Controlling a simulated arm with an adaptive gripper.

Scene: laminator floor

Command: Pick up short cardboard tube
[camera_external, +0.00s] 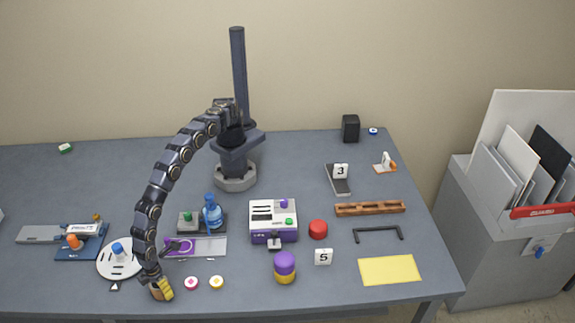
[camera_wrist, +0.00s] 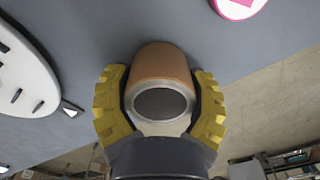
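A short tan cardboard tube (camera_wrist: 162,62) with a grey rim at its near end shows in the middle of the wrist view. My gripper (camera_wrist: 160,75) has its yellow fingers on either side of the tube, very close to its wall. I cannot tell whether the dark inner pads press on it or leave a thin gap. In the external view my gripper (camera_external: 161,288) is low at the table's front edge, left of centre, and the tube is mostly hidden behind the fingers.
A white round plate with a blue knob (camera_external: 118,252) is just left of my gripper. A pink-and-white disc (camera_external: 191,283) and a yellow-and-white disc (camera_external: 216,282) lie just right. A purple-and-yellow cylinder (camera_external: 285,265) stands further right. The table (camera_external: 340,290) ends close in front.

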